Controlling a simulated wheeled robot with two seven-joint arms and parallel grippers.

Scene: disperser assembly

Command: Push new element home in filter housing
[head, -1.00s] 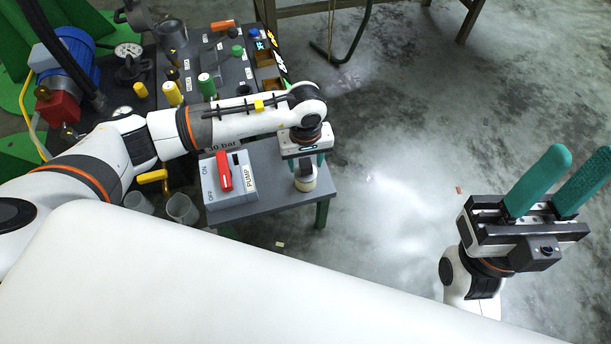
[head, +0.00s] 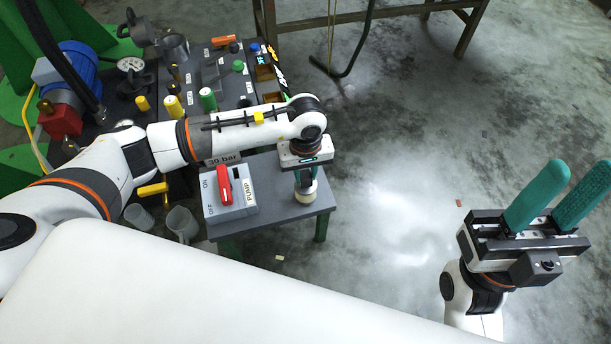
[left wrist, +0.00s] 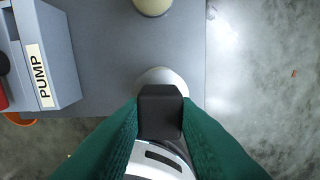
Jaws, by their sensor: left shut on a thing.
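My left gripper (head: 305,180) points down over the right part of a small grey table (head: 275,172). In the left wrist view its teal fingers (left wrist: 160,118) are shut on a black block (left wrist: 160,110). A pale round part (left wrist: 163,76) shows just past the block; I cannot tell whether they touch. In the head view a cream round part (head: 305,195) shows right below the fingers. Another cream cylinder (left wrist: 152,4) stands farther back in the left wrist view. I cannot tell which part is the filter housing or the element. My right gripper (head: 578,172) is open and empty, off to the right.
A grey pump box (head: 230,192) with a red lever stands left of the gripper on the same table. A dark panel with valves (head: 210,75) lies behind my left arm.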

